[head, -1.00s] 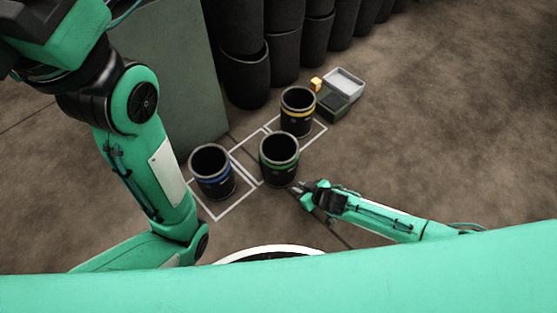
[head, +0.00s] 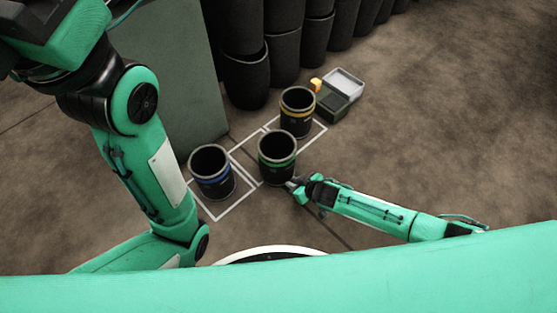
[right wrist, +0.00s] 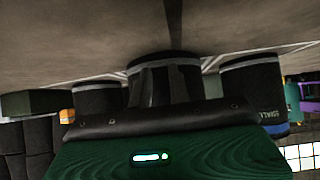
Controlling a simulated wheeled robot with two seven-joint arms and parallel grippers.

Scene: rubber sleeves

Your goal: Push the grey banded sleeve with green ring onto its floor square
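The grey sleeve with the green ring (head: 277,160) stands upright at the middle floor square (head: 243,167). White lines show to its left; its base hides the square's right side, so I cannot tell how far it overhangs. My right gripper (head: 292,184) is low at the sleeve's lower right side, touching or nearly touching it. In the right wrist view the fingers (right wrist: 166,88) look close together, in front of the same sleeve (right wrist: 165,62), with nothing between them. My left arm shows at the left, but its gripper is out of view.
A blue-banded sleeve (head: 212,172) stands on a square at the left. A yellow-banded sleeve (head: 297,112) stands behind, near a green box (head: 333,102), a grey tray (head: 345,82) and an orange cube (head: 316,84). Dark stacked sleeves (head: 246,78) line the back. Floor at right is clear.

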